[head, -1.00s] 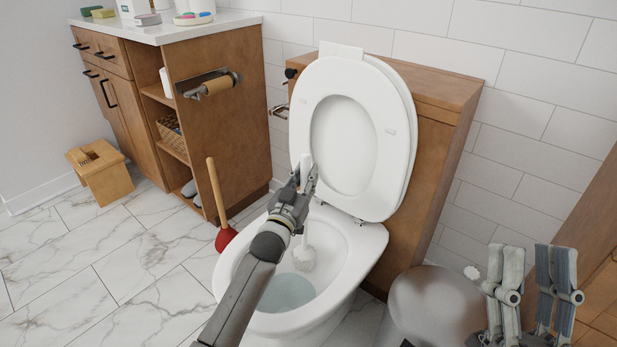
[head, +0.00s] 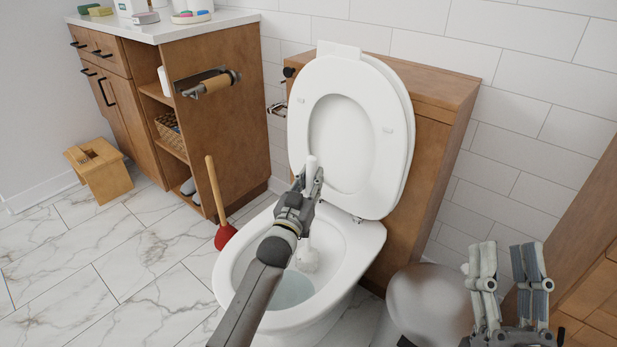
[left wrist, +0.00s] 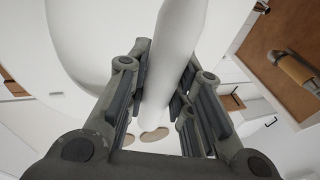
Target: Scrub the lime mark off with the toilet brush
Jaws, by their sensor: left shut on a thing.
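My left gripper (head: 309,184) is shut on the white handle of the toilet brush (head: 308,257), which is upright over the toilet bowl. The brush's white head is inside the bowl (head: 233,262), against or near its back right inner wall; I cannot tell if it touches. The left wrist view shows the handle (left wrist: 174,70) between the fingers (left wrist: 165,105). No lime mark can be made out; the arm and brush hide part of the bowl. My right gripper (head: 507,262) is open and empty at the lower right.
The raised lid and seat (head: 345,135) stand behind the brush. A red plunger (head: 225,236) stands left of the toilet by a wooden cabinet (head: 220,125). A rounded grey bin (head: 428,305) is at the right. A wooden stool (head: 100,172) stands far left on open marble floor.

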